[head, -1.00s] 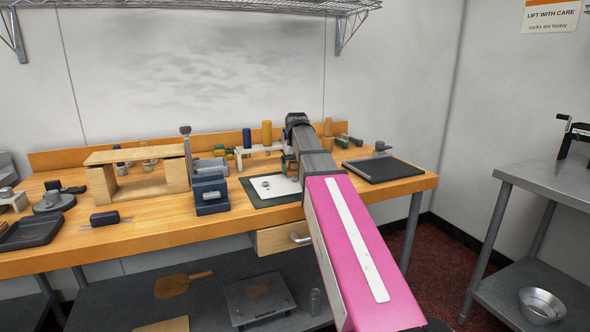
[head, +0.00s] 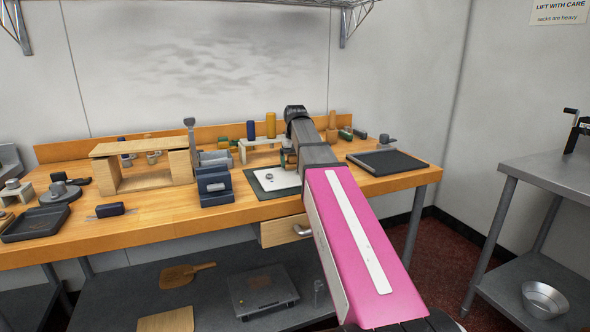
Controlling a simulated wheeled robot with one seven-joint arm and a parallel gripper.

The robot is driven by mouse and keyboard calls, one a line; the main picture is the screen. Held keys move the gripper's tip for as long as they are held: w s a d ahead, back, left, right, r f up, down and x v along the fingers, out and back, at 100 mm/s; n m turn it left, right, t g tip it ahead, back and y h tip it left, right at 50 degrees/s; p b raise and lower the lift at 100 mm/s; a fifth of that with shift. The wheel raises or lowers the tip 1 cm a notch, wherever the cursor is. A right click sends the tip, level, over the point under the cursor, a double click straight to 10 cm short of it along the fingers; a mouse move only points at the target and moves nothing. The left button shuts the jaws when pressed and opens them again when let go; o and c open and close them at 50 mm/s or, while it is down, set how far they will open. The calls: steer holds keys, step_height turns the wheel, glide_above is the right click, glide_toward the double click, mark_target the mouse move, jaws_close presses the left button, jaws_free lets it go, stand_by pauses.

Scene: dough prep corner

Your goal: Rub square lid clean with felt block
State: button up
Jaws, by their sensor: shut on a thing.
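The square lid (head: 264,184) is a pale, flat plate with a small round knob. It lies on a dark mat (head: 251,191) near the table's front edge, right of centre. My gripper (head: 289,161) points down over the lid's back right part, partly hidden behind my own dark wrist and pink arm. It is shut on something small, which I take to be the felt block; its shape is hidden. I cannot tell whether the block touches the lid. Any marks on the lid are too small to make out.
A blue-grey box (head: 214,187) stands just left of the mat. A wooden riser (head: 125,148) is farther left. Behind the lid, a low rack (head: 262,142) stands near blue and orange cylinders. A dark tray (head: 388,163) lies right.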

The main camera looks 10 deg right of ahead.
steer(key=shift+s+a, duration=0.25)
steer(key=shift+a, duration=0.9)
steer(key=shift+d, duration=0.1)
steer(key=shift+w+d, duration=0.25)
steer(key=shift+d, duration=0.8)
steer(key=shift+w+d, duration=0.2)
steer(key=shift+d, duration=0.85)
steer(key=shift+r, duration=0.2)
steer(key=shift+r, duration=0.45)
